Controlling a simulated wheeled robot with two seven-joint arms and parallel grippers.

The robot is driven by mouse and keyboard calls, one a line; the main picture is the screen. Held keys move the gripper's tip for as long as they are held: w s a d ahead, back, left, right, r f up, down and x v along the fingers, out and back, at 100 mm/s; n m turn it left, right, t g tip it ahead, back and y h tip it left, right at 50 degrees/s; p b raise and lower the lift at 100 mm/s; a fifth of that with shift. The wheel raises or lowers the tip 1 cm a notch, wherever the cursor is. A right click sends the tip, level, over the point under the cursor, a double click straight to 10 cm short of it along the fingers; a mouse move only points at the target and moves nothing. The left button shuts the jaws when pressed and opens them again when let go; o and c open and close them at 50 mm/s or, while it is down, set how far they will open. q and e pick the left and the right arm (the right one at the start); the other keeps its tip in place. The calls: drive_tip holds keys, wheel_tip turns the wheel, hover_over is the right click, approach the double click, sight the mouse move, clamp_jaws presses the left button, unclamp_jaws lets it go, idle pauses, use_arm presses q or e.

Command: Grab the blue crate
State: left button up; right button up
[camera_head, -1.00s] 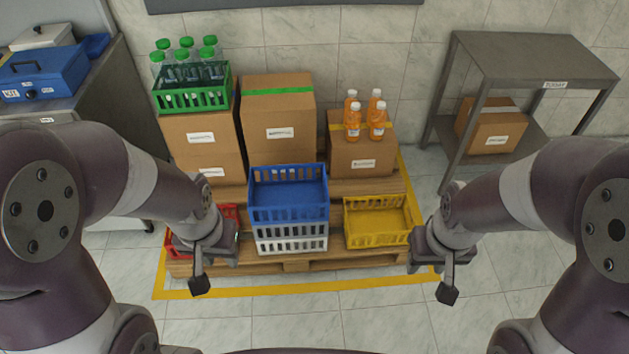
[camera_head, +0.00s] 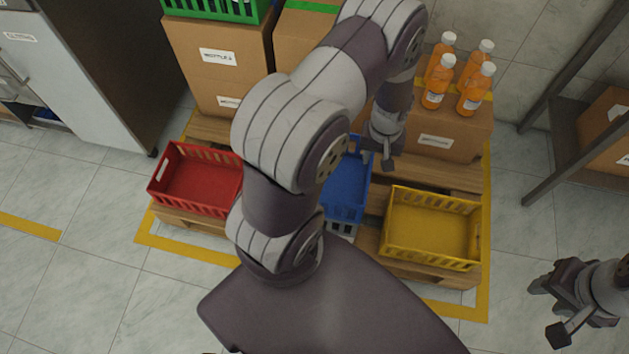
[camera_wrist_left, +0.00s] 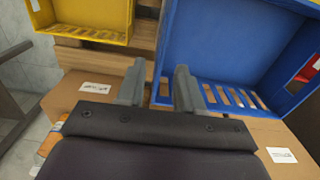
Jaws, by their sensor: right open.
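The blue crate (camera_head: 347,190) stands on the white crate (camera_head: 342,229) on the pallet, partly hidden behind my left arm in the head view. In the left wrist view, the blue crate (camera_wrist_left: 250,45) fills the upper right. My left gripper (camera_head: 387,158) is at the crate's far right corner. In the left wrist view, the left gripper's fingers (camera_wrist_left: 160,90) are apart, with the crate's slatted side and corner close by them. I cannot tell whether they touch. My right gripper (camera_head: 562,308) is open and empty over the floor at the lower right.
A yellow crate (camera_head: 432,228) stands right of the blue one, a red crate (camera_head: 200,180) left. Cardboard boxes (camera_head: 440,138) stand behind, one carrying orange bottles (camera_head: 470,85). Floor is clear in front.

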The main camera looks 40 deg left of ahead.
use_arm(q)
drive_tip(key=f+b, duration=0.1)
drive_tip(key=f, duration=0.4)
drive_tip(key=f+b, duration=0.2)
drive_tip(key=f, duration=0.3)
drive_tip(key=shift+s+a, duration=0.1)
drive_tip(key=shift+a, duration=0.1)
drive_tip(key=shift+f, duration=0.35)
drive_tip(key=shift+r, duration=0.15)
clamp_jaws()
idle(0.4)
